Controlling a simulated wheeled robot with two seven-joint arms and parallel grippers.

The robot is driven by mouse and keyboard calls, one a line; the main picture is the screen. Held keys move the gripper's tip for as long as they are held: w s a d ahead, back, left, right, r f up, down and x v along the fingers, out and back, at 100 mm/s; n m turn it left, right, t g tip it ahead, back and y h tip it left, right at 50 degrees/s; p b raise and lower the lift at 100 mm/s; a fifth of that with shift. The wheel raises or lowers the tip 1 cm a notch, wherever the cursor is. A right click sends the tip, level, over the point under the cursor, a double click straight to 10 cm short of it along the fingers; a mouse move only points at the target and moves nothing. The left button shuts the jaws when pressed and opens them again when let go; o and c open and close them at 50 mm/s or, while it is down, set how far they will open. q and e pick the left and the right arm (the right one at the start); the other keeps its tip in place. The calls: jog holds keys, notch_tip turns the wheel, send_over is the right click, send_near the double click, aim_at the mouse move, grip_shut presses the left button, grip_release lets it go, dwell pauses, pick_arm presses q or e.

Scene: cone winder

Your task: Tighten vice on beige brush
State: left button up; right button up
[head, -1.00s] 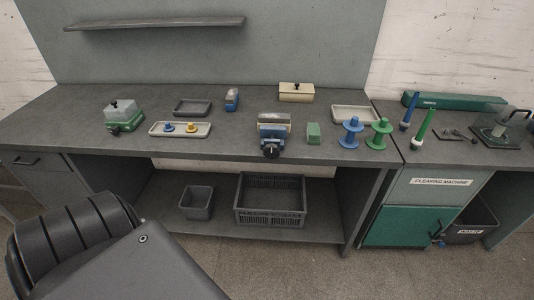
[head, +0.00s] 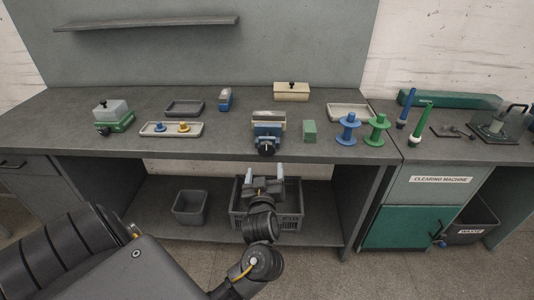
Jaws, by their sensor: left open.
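The blue vice (head: 268,132) stands at the front edge of the bench in the head view, with its dark round handle (head: 265,149) facing me. A greyish-beige block (head: 270,116), perhaps the beige brush, sits at the top of the vice; I cannot tell how firmly it is held. My left gripper (head: 264,174) is open and empty, fingers pointing up toward the bench, just below and in front of the vice handle and apart from it. My right gripper is not in view.
A green block (head: 309,131) and blue (head: 348,130) and green (head: 376,129) spools stand right of the vice. A long tray (head: 171,130) with small pegs lies to the left. A dark crate (head: 239,222) is on the lower shelf, behind my left arm.

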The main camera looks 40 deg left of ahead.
aim_at(267, 151)
pick_arm(q)
jog(key=x, duration=0.9)
jog(key=shift+w+a, duration=0.45)
jog(key=shift+w, duration=0.1)
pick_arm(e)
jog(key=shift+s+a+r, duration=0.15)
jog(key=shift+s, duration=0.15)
